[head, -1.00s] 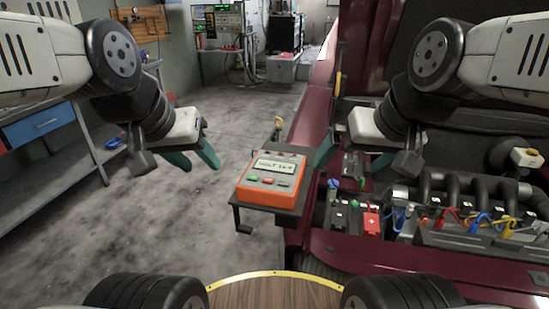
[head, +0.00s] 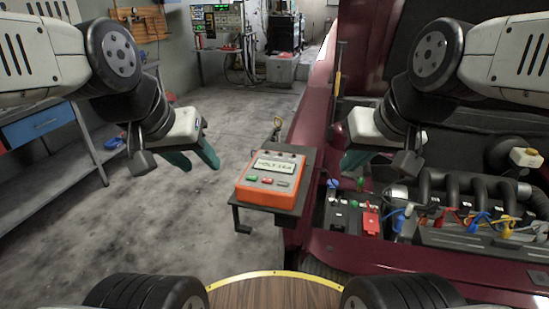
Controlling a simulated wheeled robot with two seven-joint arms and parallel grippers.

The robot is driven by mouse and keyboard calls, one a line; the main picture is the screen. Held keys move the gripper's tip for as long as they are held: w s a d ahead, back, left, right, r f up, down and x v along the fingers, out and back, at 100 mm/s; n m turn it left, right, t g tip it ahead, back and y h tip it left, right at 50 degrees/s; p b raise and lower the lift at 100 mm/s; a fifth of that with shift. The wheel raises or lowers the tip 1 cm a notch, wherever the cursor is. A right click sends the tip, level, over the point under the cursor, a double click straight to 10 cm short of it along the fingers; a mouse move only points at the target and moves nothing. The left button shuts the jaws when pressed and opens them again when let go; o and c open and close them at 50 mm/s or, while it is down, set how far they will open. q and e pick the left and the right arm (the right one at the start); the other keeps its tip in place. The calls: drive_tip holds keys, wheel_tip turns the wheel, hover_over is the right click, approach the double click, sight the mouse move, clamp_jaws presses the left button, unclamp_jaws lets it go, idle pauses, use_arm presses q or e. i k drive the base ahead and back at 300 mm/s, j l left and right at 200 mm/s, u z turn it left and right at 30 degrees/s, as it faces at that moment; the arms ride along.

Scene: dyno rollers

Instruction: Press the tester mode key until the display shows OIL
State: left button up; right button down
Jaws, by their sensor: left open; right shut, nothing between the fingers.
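The orange tester (head: 262,198) sits on a dark bracket shelf (head: 293,208) at the car's side. Its display (head: 272,165) shows small text that seems to start with VOLT; the rest is too small to read surely. Below it are a green key (head: 253,177), a red key (head: 267,181) and a grey key (head: 282,184); their labels are unreadable. My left gripper (head: 197,164) is open and empty, left of the tester and apart from it. My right gripper (head: 349,163) is shut and empty, right of the tester and apart from it, over the car's edge.
The dark red car's engine bay (head: 470,200) fills the right, with a battery (head: 345,216) and coloured leads near its front. A workbench (head: 60,150) stands at the left. The grey floor (head: 150,235) between is clear.

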sight(283, 183)
drive_tip(key=k+j+z, duration=0.15)
drive_tip(key=z, duration=0.2)
drive_tip(key=k+j+z, duration=0.2)
drive_tip(key=z, duration=0.15)
drive_tip(key=k+j+z, duration=0.2)
drive_tip(key=z, duration=0.15)
